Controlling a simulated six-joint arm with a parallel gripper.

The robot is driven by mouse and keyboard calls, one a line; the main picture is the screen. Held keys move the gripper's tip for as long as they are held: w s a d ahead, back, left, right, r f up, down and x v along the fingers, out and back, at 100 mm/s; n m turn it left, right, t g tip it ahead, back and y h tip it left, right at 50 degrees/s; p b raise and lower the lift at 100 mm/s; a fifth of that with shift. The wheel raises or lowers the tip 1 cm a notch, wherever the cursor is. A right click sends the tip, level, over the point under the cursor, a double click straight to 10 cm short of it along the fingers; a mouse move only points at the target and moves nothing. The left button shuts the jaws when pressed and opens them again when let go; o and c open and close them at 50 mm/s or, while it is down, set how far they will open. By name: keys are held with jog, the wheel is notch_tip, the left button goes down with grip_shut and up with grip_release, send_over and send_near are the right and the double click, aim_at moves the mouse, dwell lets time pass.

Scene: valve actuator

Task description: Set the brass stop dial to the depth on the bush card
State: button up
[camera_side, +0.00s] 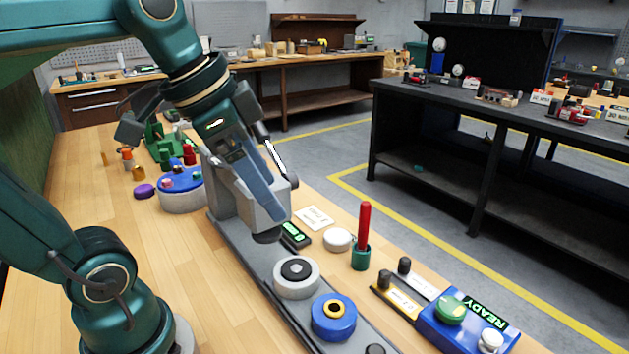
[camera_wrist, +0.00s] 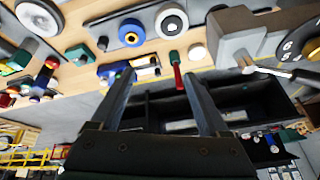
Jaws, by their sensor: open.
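My gripper (camera_side: 279,190) hangs in front of the grey block of the press-like fixture (camera_side: 232,200) in the side view. In the wrist view my gripper (camera_wrist: 158,75) has its two fingers apart with nothing between them. A round dial with a dark, numbered ring (camera_wrist: 291,46) is cut off at the right edge of the wrist view; I cannot tell if it is the brass stop dial. A white card (camera_side: 314,218) lies on the bench beside the fixture; its print is too small to read, and I cannot tell if it is the bush card.
A small green-lit display (camera_side: 295,235), a white disc (camera_side: 338,239) and a red rod in a green holder (camera_side: 364,230) stand close by. A grey ring (camera_side: 296,277) and blue ring (camera_side: 334,317) sit along the rail. A blue READY box (camera_side: 465,325) is at front right.

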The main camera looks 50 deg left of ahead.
jog(key=s+d+f+n, duration=0.1)
jog(key=s+f+n, duration=0.1)
jog(key=s+f, duration=0.2)
jog(key=shift+d+f, duration=0.35)
jog(key=shift+f, duration=0.6)
jog(key=shift+s, duration=0.1)
jog(key=shift+a+f+n+t+y, duration=0.15)
jog(key=shift+f+n, duration=0.1)
jog(key=shift+n, duration=0.3)
jog(key=shift+a+f+n+t+y, duration=0.15)
jog(key=shift+f+n, duration=0.1)
jog(key=shift+n, duration=0.3)
